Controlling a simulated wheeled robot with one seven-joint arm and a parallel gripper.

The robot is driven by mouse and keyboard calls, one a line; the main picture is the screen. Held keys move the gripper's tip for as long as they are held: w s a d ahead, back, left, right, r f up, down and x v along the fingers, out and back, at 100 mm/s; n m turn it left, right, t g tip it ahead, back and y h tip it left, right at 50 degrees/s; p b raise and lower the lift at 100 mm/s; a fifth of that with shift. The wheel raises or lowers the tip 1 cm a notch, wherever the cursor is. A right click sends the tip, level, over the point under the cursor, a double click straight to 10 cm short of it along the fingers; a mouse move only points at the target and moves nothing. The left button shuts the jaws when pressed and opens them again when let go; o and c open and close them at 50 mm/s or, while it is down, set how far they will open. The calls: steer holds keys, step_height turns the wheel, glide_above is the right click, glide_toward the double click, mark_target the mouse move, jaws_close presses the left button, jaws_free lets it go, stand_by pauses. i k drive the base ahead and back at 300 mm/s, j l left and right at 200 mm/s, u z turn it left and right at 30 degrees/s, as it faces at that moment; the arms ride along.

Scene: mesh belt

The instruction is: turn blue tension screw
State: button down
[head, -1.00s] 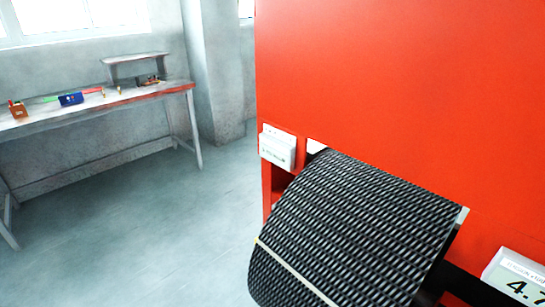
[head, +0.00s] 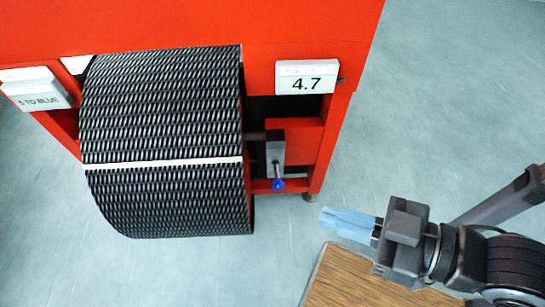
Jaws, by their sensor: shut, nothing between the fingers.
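The blue tension screw (head: 278,185) is a small blue knob at the lower end of a grey metal block (head: 275,153), beside the right edge of the black mesh belt (head: 165,120). My gripper (head: 325,217), with light blue fingers, is shut and empty. It is to the right of the screw and a little lower in the head view, apart from it. A white display (head: 307,78) on the red machine (head: 210,22) reads 4.7. A white label box (head: 36,90) at the left reads what looks like "5 TO BLUE", partly cut off.
A wooden surface (head: 345,278) is at the bottom, under my gripper. The red frame's corner post stands just right of the screw. Grey floor (head: 450,80) is clear to the right of the machine. A pale stripe (head: 165,163) crosses the belt.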

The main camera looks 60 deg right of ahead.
mark_target(277, 184)
steer(key=j+z, duration=0.3)
steer(key=j, duration=0.2)
steer(key=j+z, duration=0.25)
steer(key=j, duration=0.2)
steer(key=k+j+z, duration=0.15)
steer(key=j+z, duration=0.15)
steer(key=j, duration=0.15)
